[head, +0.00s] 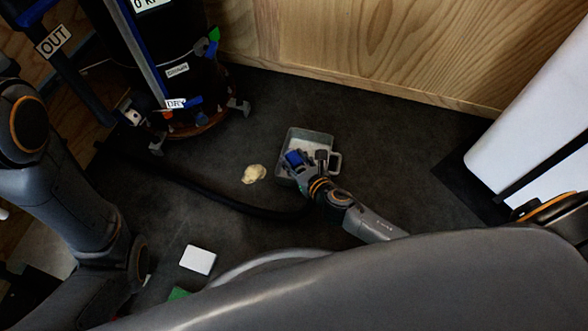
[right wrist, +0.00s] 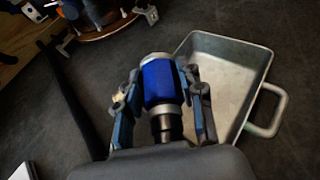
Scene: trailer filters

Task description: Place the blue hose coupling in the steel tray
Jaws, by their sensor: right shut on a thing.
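The blue hose coupling (right wrist: 161,84), a blue cylinder with metal ends and a dark stub, is gripped between the fingers of my right gripper (right wrist: 160,98) in the right wrist view. In the head view the coupling (head: 294,158) shows at the tip of my right gripper (head: 302,167), over the left part of the steel tray. The steel tray (right wrist: 249,51) is a grey rectangular pan with a handle on its right side. It also shows on the floor in the head view (head: 318,137). The coupling's height above the tray is hard to tell. My left arm shows at the left; its gripper is not visible.
A beige lump (head: 254,173) lies on the floor left of the tray. A dark hose (head: 215,194) runs across the floor to the arm. A white box (head: 198,260) lies lower left. A black tank (head: 175,70) on wheels stands upper left. Open floor lies right of the tray.

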